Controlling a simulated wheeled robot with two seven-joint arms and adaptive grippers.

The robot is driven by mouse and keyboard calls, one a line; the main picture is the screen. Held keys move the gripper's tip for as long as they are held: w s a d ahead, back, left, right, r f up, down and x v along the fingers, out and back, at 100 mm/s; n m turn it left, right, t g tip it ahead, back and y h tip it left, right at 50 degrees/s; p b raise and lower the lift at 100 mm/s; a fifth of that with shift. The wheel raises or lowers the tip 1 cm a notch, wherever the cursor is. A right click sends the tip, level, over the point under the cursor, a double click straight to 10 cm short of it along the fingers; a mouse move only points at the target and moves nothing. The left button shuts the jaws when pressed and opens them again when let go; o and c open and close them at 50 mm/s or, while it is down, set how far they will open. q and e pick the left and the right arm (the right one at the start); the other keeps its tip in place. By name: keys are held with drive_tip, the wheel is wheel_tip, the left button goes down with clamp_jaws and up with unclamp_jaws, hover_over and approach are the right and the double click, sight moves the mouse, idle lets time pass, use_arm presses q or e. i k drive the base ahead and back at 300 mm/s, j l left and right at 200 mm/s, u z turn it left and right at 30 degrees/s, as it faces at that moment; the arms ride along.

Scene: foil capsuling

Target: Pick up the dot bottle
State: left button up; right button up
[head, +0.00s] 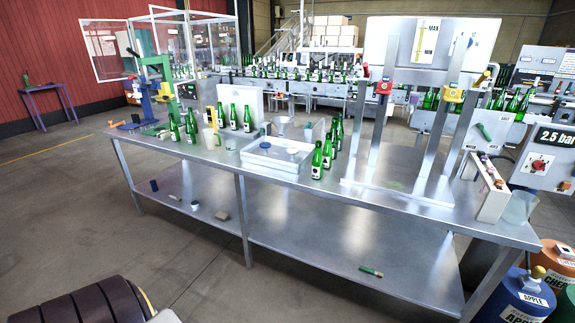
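Several green bottles with pale labels stand upright on the metal table (215,152). One group is at the middle right of the table, its nearest bottle (317,161) beside the white tray, with another bottle (327,154) just behind it. Another group stands at the left, including a bottle (191,127) and a bottle (174,128). More bottles (234,118) stand in front of a white panel. The label marks are too small to tell which bottle bears a dot. Neither of my grippers is in view.
A white tray (263,166) holds small items mid-table. A tall metal frame (388,100) with red and yellow parts stands at the right. A green-and-blue press (145,90) stands at the left end. Labelled drums (528,296) stand by the right end.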

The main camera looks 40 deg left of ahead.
sight(317, 162)
drive_tip(key=u, duration=1.05)
